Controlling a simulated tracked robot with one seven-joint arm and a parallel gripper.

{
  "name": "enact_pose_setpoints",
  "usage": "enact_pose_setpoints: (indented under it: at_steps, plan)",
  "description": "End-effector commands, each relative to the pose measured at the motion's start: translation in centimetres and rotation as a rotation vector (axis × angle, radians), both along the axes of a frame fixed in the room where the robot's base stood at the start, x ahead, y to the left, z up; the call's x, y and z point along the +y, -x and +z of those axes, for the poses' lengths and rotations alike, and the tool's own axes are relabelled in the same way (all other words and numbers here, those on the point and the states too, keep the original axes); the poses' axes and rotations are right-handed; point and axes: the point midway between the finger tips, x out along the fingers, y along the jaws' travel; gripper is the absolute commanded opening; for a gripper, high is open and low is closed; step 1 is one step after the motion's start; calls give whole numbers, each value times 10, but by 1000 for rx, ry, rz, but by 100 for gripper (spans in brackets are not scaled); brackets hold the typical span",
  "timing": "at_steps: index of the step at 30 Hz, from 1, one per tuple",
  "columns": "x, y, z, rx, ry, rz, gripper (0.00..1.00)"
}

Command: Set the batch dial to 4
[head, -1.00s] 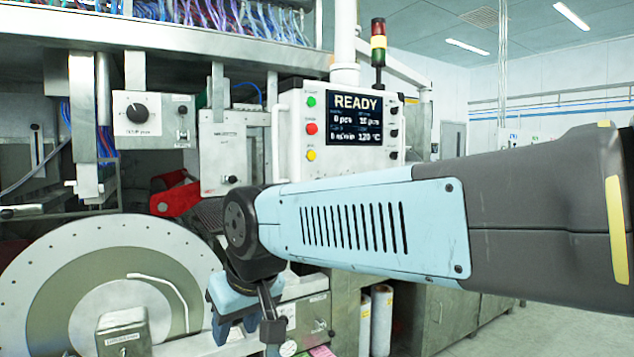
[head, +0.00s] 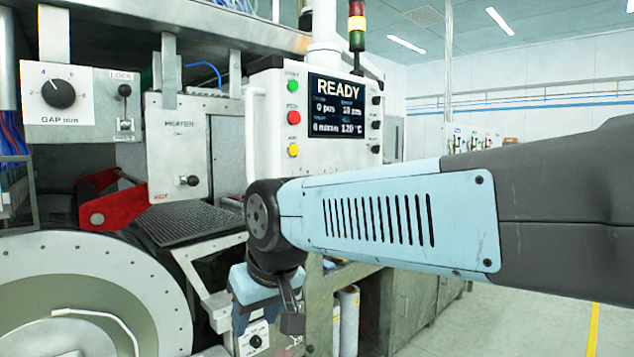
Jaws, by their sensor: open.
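No dial with a legible batch label shows, so I cannot tell which one it is. Candidates are the small black knobs (head: 376,125) down the right edge of the control panel (head: 262,110), and a small black knob (head: 256,341) on a low plate, partly hidden by my gripper. The panel's screen (head: 338,107) reads READY, with small values below. My gripper (head: 243,318) hangs low in the middle, pointing down, open, with nothing seen in it. It is in front of the machine's lower frame, below the panel; whether it touches anything is unclear.
A GAP dial (head: 58,93) and LOCK lever (head: 124,91) sit at upper left. A HEATER box (head: 178,145) marked HOT hangs beside a red part (head: 112,205). A big drum disc (head: 160,285) fills the lower left. Open floor (head: 535,300) lies right.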

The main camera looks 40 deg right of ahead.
Motion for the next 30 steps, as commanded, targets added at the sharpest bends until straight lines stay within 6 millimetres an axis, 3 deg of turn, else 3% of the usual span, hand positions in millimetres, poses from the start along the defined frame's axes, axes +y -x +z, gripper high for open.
enact_pose_setpoints:
  at_steps: [5, 6, 17, 23, 30]
  plan:
    - [-2, -6, 2, 27, -66, -79, 64]
    - [-14, -9, 2, 41, -101, -119, 64]
    - [-40, -63, 21, 177, -615, -668, 64]
    - [-75, -102, 41, 218, -940, -957, 64]
    - [-146, -143, 71, 226, -1359, -1246, 64]
